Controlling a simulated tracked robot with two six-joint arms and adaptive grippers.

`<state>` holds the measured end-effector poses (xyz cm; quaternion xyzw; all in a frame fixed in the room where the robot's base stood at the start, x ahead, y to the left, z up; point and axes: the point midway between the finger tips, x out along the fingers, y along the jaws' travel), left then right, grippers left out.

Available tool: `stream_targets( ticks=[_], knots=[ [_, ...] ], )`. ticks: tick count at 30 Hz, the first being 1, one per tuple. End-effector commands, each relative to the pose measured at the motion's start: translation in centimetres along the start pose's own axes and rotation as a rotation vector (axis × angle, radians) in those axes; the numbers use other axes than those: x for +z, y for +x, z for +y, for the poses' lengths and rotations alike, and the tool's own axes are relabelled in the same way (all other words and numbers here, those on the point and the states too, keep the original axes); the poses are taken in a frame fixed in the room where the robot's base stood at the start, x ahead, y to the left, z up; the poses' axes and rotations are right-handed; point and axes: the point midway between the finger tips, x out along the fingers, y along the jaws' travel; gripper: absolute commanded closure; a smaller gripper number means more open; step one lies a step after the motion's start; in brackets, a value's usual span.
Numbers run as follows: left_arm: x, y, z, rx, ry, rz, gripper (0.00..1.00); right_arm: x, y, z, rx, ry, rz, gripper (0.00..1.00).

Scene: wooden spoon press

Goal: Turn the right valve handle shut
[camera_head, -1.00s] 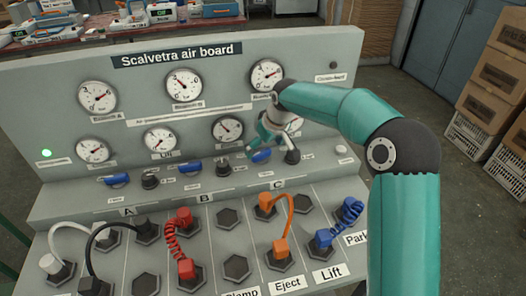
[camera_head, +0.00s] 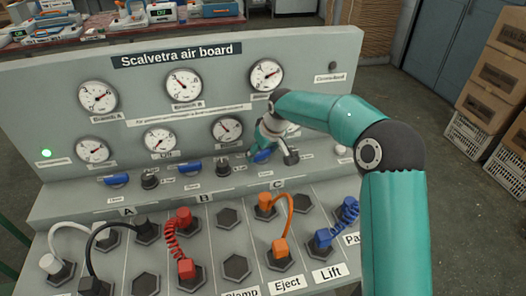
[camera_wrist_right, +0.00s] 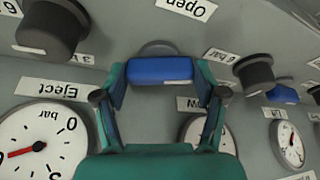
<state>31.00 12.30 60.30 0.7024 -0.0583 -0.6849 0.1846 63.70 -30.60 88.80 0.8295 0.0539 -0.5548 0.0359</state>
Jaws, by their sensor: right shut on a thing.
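The right valve handle (camera_head: 262,156) is a blue bar on the lower ledge of the grey air board, partly hidden by my right gripper (camera_head: 264,146). In the right wrist view the blue handle (camera_wrist_right: 160,70) lies across the picture between the two teal fingers of my right gripper (camera_wrist_right: 162,78), which is shut on it. An "Open" label (camera_wrist_right: 186,8) shows upside down beyond the handle. Two more blue valve handles, the left one (camera_head: 113,180) and the middle one (camera_head: 194,175), sit further left on the ledge. My left gripper is not in view.
Black knobs stand close to the handle, one to its left (camera_head: 222,164) and one to its right (camera_head: 291,157). Gauges line the upright panel behind. Coloured hoses, including an orange one (camera_head: 290,220), arch over the sockets in front.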

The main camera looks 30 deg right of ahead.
Motion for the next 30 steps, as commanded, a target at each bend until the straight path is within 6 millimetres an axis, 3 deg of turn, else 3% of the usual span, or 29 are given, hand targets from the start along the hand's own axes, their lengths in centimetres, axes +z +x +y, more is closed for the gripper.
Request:
stream_targets(
  ticks=[5, 18, 29, 30],
  knots=[
    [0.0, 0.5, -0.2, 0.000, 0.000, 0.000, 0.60, 0.0, 0.1, -0.1, 0.019, 0.044, 0.000, 0.64],
    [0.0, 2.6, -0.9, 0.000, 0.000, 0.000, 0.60, 0.0, 0.1, -0.2, 0.145, 0.348, 0.002, 0.64],
    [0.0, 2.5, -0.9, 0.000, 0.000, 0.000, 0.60, 0.0, -0.1, -0.1, 0.153, 0.371, 0.001, 0.64],
    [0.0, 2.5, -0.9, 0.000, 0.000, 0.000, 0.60, 0.0, -0.1, -0.1, 0.153, 0.371, 0.001, 0.23]
  ],
)
